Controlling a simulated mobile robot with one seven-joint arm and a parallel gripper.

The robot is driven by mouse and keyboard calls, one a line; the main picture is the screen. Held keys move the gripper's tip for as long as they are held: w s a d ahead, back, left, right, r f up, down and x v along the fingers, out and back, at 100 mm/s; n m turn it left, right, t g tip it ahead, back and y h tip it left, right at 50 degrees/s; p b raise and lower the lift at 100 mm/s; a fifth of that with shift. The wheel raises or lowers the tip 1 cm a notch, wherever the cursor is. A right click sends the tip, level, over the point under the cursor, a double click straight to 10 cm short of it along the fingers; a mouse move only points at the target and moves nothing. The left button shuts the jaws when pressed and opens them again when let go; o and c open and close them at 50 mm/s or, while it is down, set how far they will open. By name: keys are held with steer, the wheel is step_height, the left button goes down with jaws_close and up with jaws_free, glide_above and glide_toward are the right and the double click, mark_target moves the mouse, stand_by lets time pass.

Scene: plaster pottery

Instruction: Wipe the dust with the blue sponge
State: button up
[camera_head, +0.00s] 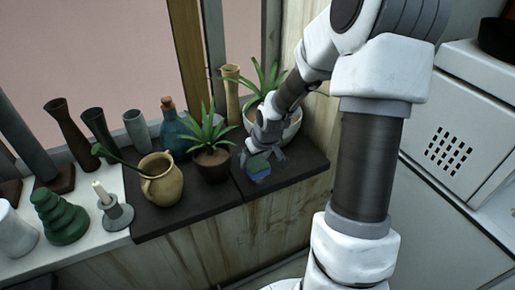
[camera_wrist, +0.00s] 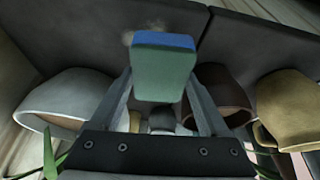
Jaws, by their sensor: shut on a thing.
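The sponge (camera_head: 259,168) is blue on one layer and green on the other. My gripper (camera_head: 264,158) is shut on it, one finger on each side, low over the dark slab (camera_head: 292,174) to the right of the small potted plant. In the wrist view the sponge (camera_wrist: 164,72) sits between the fingers of my gripper (camera_wrist: 160,86), its blue edge towards the slab.
A brown-potted plant (camera_head: 212,164) stands close left of my gripper, and a white-potted plant (camera_head: 286,129) close behind it. A tan jug (camera_head: 161,180), blue bottle (camera_head: 174,131) and several vases stand further left. The slab's front edge is clear.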

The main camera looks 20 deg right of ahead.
steer(key=shift+r+p, duration=0.85)
steer(key=shift+r, duration=0.65)
